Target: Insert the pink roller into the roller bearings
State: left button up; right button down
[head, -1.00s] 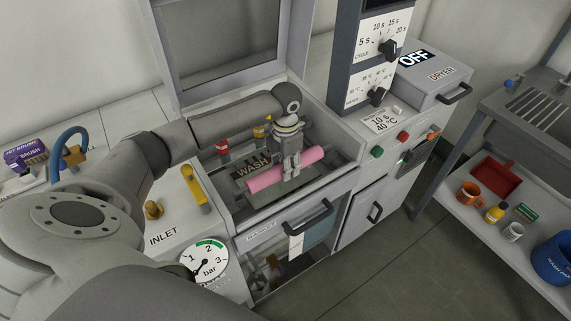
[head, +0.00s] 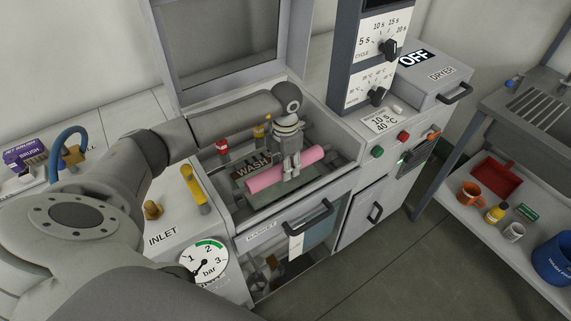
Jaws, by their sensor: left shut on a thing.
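The pink roller (head: 264,180) lies roughly level inside the open wash basin, over the dark plate marked WASH (head: 252,165). My left gripper (head: 291,172) reaches down from above and is shut on the roller, right of its middle. The gripper hides part of the roller. The roller's right end is close to the basin's right side. I cannot make out the roller bearings clearly, nor tell whether the roller's ends are seated in them. My right gripper is not in view.
The basin's lid (head: 232,45) stands open behind. A red valve (head: 222,147) and a yellow one (head: 259,132) are at the basin's back. A yellow lever (head: 194,186) and pressure gauge (head: 204,262) are at left. The control column (head: 372,60) rises at right.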

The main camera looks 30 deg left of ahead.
pick_arm(q)
jog(key=shift+f+b, duration=1.65)
jog(key=shift+f, duration=0.4)
jog(key=o, duration=1.2)
notch_tip(320, 180, up, 12)
jog(key=shift+r, duration=0.1)
